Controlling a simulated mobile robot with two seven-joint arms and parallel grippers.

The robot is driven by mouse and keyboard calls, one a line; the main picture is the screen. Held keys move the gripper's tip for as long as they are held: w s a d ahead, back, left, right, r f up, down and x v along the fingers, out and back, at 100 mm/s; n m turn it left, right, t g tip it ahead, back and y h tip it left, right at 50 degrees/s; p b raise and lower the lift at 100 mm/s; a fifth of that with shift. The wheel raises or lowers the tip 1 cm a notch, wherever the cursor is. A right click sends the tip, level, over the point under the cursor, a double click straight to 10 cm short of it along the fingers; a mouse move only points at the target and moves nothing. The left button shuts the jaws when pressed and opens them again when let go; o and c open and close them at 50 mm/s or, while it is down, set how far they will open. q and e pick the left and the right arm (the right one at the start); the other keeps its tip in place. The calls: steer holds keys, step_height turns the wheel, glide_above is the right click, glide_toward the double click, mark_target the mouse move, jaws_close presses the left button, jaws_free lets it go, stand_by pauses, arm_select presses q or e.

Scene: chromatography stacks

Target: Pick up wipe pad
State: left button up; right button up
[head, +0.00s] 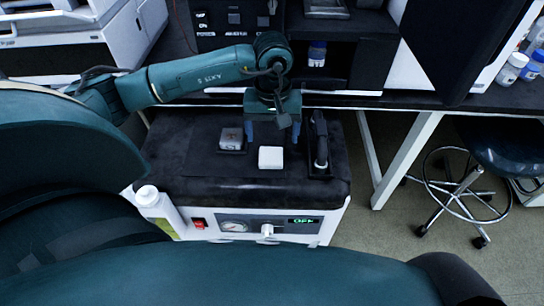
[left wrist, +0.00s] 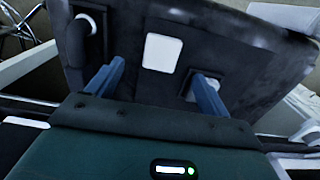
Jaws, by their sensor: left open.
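The wipe pad (head: 271,157) appears to be the small white square lying flat on the dark top of the low cabinet. It also shows in the left wrist view (left wrist: 162,53), beyond and between my fingers. My left gripper (head: 272,133) is open, with its two blue fingers pointing down, one toward each side of the pad. In the left wrist view the spread fingers (left wrist: 158,72) have nothing between them and stay apart from the pad. My right gripper is not in view.
A grey block (head: 231,137) sits left of the pad, and a black-handled tool (head: 320,142) stands at its right. A white bottle (head: 148,196) stands at the cabinet's front left. A dark bench (head: 420,100) runs behind. A stool (head: 470,190) stands at the right.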

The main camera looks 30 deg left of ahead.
mark_target(271, 152)
arm_select(q)
step_height(271, 152, down, 8)
steer(key=shift+a+r, duration=0.1)
steer(key=shift+a, duration=0.05)
stand_by(0.3)
steer(key=c, duration=1.1)
steer(key=shift+r, duration=0.15)
step_height(271, 152, up, 10)
steer(key=shift+f, duration=0.1)
